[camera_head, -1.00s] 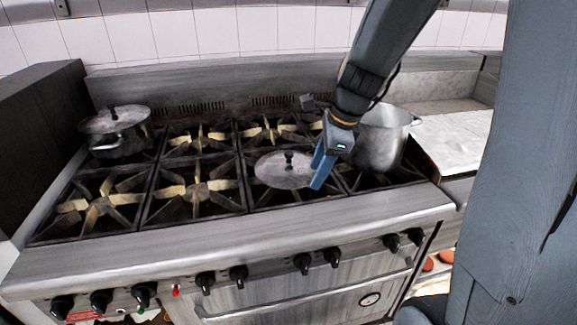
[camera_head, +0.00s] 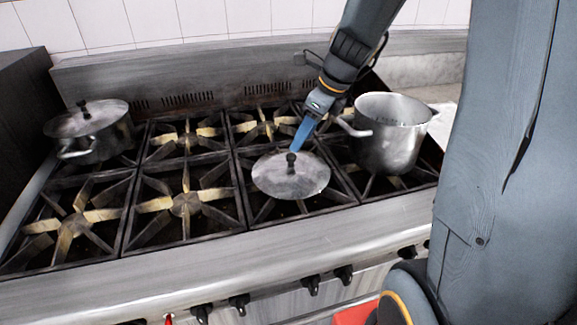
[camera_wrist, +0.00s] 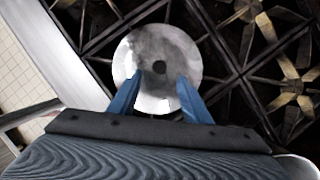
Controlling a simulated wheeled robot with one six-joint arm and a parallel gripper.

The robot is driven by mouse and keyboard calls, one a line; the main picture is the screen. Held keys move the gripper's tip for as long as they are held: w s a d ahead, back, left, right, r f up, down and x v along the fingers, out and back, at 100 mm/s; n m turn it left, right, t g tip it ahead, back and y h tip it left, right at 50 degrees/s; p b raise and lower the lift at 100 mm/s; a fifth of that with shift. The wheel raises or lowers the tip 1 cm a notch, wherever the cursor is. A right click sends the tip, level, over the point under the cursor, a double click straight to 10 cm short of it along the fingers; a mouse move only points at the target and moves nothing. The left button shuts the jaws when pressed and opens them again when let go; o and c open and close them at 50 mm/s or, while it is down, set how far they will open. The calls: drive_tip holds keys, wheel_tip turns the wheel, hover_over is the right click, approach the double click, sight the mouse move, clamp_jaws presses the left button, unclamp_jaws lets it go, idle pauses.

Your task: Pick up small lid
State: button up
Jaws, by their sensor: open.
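The small lid (camera_head: 272,180) is a round grey metal disc with a dark knob (camera_head: 291,160). It lies on the stove grate at the front, left of the open pot. In the wrist view the lid (camera_wrist: 143,50) shows from above, with its dark knob (camera_wrist: 159,67) just beyond and between my fingertips. My gripper (camera_head: 298,146) has blue fingers and points down at the knob. I cannot tell whether the fingertips touch the lid.
An open metal pot (camera_head: 388,150) stands just right of the lid, its handle reaching towards my arm. A lidded pot (camera_head: 92,133) stands at the far left of the stove. Bare burner grates (camera_head: 186,203) lie between. Knobs line the stove front.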

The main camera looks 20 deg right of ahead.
sight(292, 155)
drive_tip(key=shift+p+x, duration=0.55)
drive_tip(key=shift+x, duration=2.8)
drive_tip(key=shift+a, duration=0.1)
drive_tip(key=shift+c, duration=0.4)
drive_tip(key=shift+r, duration=0.1)
clamp_jaws()
